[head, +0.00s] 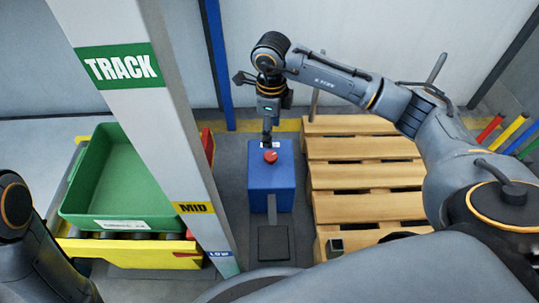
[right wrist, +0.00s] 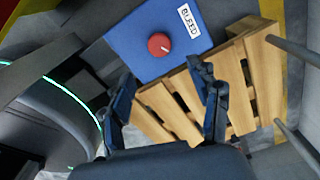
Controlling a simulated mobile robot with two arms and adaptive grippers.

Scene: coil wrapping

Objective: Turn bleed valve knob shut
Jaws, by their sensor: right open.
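The red round bleed valve knob (head: 270,156) sits on top of a blue box (head: 272,190) in the middle of the head view. In the right wrist view, the knob (right wrist: 160,44) stands on the blue top beside a white "BLEED" label (right wrist: 189,20). My right gripper (head: 267,138) points down close to the knob, at its far side in the head view. In the right wrist view, my right gripper (right wrist: 163,76) has its fingers spread, with nothing between them. The knob appears beyond the fingertips, apart from them. My left gripper is out of view; only part of my left arm shows.
A wooden pallet (head: 365,175) lies right of the blue box. A white "TRACK" post (head: 150,125) rises to its left, with a green bin (head: 115,190) on a yellow stand (head: 125,253) beyond. A blue pole (head: 217,65) stands behind.

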